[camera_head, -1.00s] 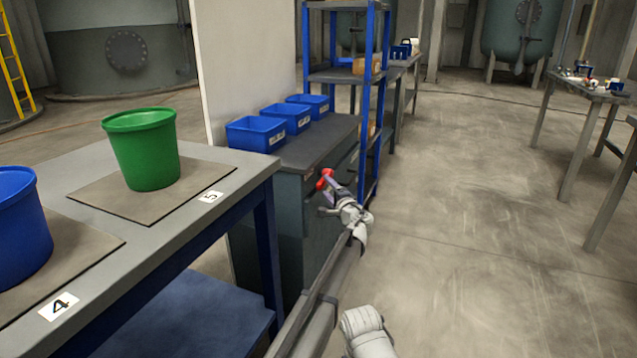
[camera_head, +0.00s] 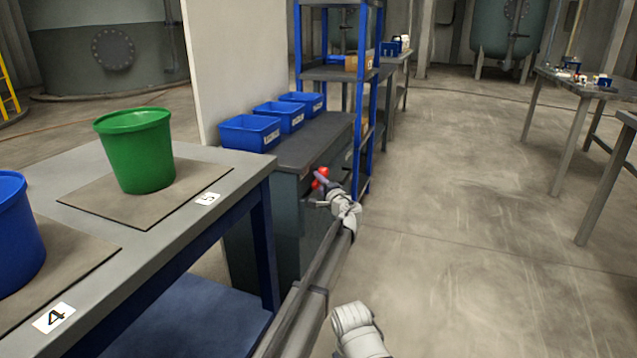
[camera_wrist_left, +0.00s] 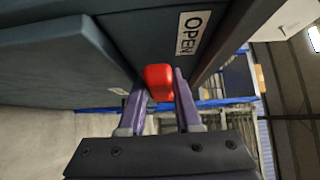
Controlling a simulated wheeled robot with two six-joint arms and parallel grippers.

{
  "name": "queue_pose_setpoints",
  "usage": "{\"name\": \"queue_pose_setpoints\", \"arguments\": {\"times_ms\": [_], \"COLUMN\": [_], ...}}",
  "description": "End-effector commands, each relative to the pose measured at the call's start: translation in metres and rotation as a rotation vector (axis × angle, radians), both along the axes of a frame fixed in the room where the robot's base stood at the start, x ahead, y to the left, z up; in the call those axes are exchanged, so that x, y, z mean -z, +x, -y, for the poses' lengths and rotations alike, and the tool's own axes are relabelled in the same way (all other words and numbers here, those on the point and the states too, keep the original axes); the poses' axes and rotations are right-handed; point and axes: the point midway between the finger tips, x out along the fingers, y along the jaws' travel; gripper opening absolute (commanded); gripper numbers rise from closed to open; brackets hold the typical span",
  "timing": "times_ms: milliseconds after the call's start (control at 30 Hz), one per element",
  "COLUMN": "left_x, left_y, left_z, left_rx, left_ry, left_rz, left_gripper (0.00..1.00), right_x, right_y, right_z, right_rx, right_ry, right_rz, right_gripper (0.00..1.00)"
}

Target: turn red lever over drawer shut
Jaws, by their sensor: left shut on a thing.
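A white label reading OPEN (camera_wrist_left: 191,33) is on the cabinet face beside the lever. My right gripper is not in view.
Several blue bins (camera_head: 250,132) stand on the cabinet top. A blue-framed shelf rack (camera_head: 366,90) stands behind it. A table with a green bucket (camera_head: 137,150) and a blue bucket (camera_head: 18,235) is at the left.

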Motion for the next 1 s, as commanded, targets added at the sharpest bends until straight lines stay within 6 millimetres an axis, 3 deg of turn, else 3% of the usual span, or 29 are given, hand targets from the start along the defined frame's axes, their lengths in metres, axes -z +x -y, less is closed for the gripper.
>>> {"name": "queue_pose_setpoints", "arguments": {"times_ms": [167,1000], "left_x": [0.0001,0.0001], "left_y": [0.0,0.0], "left_z": [0.0001,0.0004], "left_rx": [0.0,0.0], "left_ry": [0.0,0.0], "left_rz": [0.0,0.0], "left_gripper": [0.0,0.0], "right_x": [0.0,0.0], "right_y": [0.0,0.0], "right_z": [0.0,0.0], "right_rx": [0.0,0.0], "right_ry": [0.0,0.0], "right_rz": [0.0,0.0], "right_gripper": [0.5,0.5]}}
